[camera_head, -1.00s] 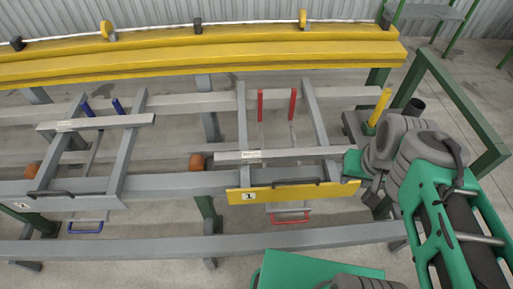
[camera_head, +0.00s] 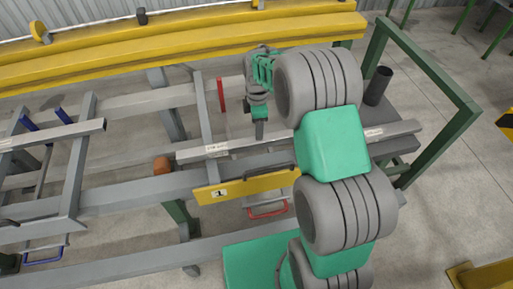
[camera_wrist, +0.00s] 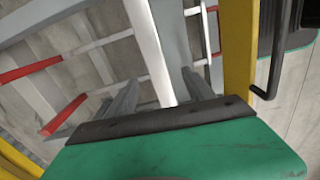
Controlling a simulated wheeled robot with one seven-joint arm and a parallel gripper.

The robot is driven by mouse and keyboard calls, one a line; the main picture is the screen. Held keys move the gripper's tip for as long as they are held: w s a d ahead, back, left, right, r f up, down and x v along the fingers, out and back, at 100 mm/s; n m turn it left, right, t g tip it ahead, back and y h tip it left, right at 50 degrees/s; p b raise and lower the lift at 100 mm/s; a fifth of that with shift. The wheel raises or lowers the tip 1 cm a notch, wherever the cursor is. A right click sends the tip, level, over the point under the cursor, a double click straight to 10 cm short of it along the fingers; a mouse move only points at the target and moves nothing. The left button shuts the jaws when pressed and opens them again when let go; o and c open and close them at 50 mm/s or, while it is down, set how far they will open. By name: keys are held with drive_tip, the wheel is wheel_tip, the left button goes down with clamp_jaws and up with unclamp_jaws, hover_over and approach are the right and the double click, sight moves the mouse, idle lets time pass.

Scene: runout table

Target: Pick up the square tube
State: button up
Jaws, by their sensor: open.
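A light grey square tube (camera_head: 228,149) with a white label lies across the rack, passing behind my arm and showing again at the right. My gripper (camera_head: 260,136) points down at this tube, left of my big grey arm joints. In the wrist view, the open fingers (camera_wrist: 160,92) stand apart, with the tube (camera_wrist: 150,50) running between them in the picture. I cannot tell how far down beside it they reach. No grip on it shows. A second square tube (camera_head: 75,133) lies on the rack at the left.
Red upright posts (camera_head: 221,95) stand behind the near tube, and blue posts (camera_head: 62,115) at the left. A yellow plate (camera_head: 235,189) marked 1 is in front. A yellow beam (camera_head: 180,55) runs along the back. A green frame (camera_head: 430,80) stands at the right.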

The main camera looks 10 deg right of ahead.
sight(256, 142)
drive_tip(key=shift+n, duration=0.3)
drive_tip(key=f, duration=0.9)
drive_tip(key=shift+w+a, duration=0.1)
drive_tip(key=shift+w, duration=0.25)
drive_tip(key=shift+c, duration=0.3)
clamp_jaws()
drive_tip(key=shift+w+r, duration=0.1)
drive_tip(key=shift+r, duration=0.05)
